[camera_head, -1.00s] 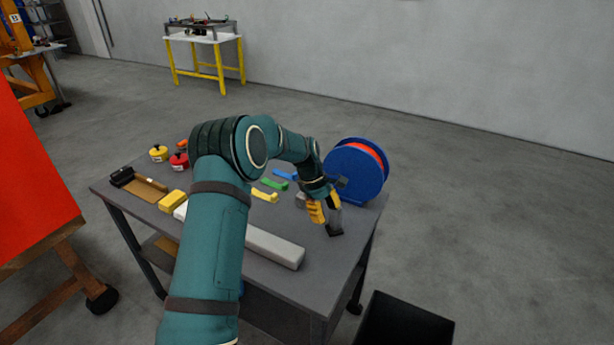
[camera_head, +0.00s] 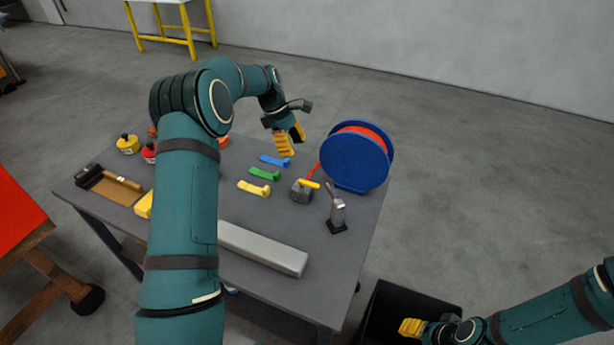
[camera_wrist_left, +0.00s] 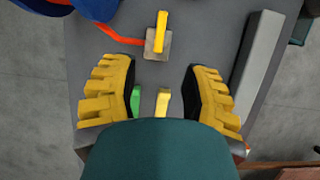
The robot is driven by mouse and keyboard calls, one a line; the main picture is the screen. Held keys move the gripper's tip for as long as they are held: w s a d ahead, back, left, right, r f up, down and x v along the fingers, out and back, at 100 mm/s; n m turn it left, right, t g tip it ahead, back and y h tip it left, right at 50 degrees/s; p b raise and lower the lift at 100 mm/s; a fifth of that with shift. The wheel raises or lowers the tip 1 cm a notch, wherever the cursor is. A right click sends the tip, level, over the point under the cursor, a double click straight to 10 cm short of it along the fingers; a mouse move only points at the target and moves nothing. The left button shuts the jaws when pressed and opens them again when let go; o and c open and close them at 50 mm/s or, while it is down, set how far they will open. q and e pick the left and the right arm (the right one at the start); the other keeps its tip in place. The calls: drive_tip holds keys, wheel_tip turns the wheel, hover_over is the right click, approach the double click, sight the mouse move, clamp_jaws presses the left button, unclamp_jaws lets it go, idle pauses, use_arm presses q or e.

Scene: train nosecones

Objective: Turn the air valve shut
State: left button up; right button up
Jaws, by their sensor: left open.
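The air valve (camera_head: 302,195) is a small grey block with a yellow lever (camera_head: 309,185) on top. It stands on the table beside the blue reel, and an orange hose meets it. The valve also shows in the left wrist view (camera_wrist_left: 156,47), beyond my fingers, where the lever lies roughly crosswise to the hose. My left gripper (camera_head: 290,142) is open and empty, above the table and up-left of the valve in the head view, apart from it. In the left wrist view its yellow fingers (camera_wrist_left: 160,92) are wide apart. My right gripper (camera_head: 412,327) is at the lower right, its jaw opening unclear.
A blue reel (camera_head: 352,163) stands behind the valve. A grey fitting on a black base (camera_head: 337,216) stands right of it. Blue, green and yellow clips (camera_head: 264,174) lie to its left. A long grey bar (camera_head: 266,250) lies nearer me. A black bin (camera_head: 385,309) is below right.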

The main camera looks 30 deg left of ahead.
sight(310, 183)
use_arm(q)
drive_tip(key=x, duration=1.3)
clamp_jaws()
